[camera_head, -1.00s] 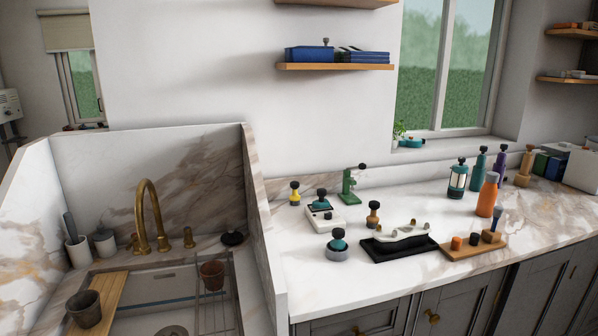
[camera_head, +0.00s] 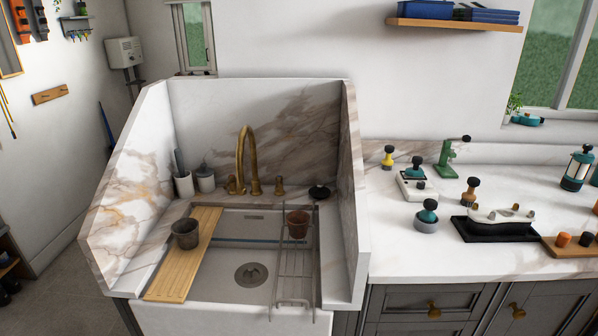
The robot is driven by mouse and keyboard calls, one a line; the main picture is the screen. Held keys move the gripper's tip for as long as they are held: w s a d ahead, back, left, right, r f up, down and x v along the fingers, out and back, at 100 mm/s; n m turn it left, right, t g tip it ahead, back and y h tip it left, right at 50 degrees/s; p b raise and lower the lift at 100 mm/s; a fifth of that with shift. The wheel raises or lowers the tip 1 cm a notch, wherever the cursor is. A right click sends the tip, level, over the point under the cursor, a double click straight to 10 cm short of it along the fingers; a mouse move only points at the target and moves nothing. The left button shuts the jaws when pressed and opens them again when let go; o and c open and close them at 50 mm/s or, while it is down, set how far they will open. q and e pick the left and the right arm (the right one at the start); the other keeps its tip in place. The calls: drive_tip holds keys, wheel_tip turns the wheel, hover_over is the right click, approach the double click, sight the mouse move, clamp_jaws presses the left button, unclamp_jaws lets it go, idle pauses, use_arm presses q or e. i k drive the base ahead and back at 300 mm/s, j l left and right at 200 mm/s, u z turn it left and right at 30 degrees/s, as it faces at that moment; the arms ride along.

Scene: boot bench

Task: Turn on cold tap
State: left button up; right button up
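A brass tap (camera_head: 247,160) with a tall curved spout stands at the back of the white sink (camera_head: 230,270). A short brass handle (camera_head: 231,185) stands left of the spout and another brass handle (camera_head: 279,186) stands right of it. I cannot tell from any marking which one is cold. No water shows at the spout. Neither of my grippers is in view.
Marble splash walls (camera_head: 128,198) enclose the sink on the left, back and right. A wooden board (camera_head: 180,275) with a dark cup (camera_head: 186,235) and a wire rack (camera_head: 295,265) with a brown pot (camera_head: 298,224) lie across it. White and grey holders (camera_head: 184,186) stand at back left.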

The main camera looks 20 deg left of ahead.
sight(278, 178)
drive_tip(key=i+j, duration=0.25)
drive_tip(key=i, duration=0.15)
drive_tip(key=i+j, duration=0.2)
drive_tip(key=i, duration=0.2)
